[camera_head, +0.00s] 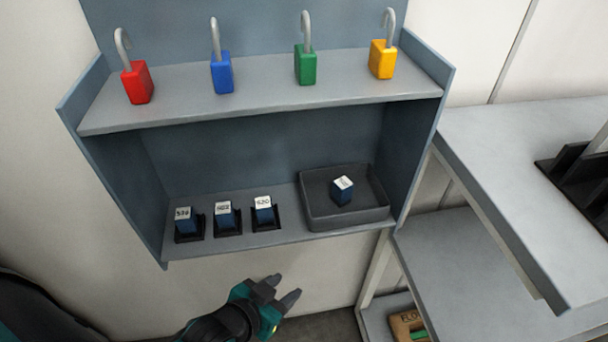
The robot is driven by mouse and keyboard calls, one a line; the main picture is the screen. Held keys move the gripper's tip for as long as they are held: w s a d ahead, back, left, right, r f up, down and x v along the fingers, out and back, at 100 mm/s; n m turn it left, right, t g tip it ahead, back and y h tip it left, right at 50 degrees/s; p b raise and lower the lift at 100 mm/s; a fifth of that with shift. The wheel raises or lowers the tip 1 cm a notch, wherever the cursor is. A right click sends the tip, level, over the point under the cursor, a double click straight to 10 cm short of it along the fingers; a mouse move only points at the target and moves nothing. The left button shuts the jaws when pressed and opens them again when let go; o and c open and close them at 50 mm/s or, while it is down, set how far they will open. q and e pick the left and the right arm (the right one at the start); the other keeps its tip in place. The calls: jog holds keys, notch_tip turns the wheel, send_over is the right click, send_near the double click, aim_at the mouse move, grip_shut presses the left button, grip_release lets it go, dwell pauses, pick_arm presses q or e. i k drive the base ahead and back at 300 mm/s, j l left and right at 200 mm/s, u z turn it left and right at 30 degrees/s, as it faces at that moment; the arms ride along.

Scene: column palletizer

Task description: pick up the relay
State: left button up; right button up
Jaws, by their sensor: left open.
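Several small dark blue relays with white labelled tops are on the lower shelf of the blue-grey cabinet. Three stand in black sockets: a left relay (185,221), a middle relay (224,217) and a right relay (263,213). Another relay (342,190) sits alone in a dark tray (312,213) at the shelf's right end. My left gripper (281,290) is open and empty, in front of and below the shelf's front edge, apart from all relays. My right gripper is not in view.
Red (137,83), blue (222,74), green (305,65) and yellow (383,60) padlocks stand open on the upper shelf (260,95), which overhangs the relays. Cabinet side walls bound the lower shelf. A grey table (520,150) stands at right.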

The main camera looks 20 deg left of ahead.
aim_at(263, 204)
jog(key=u, duration=1.35)
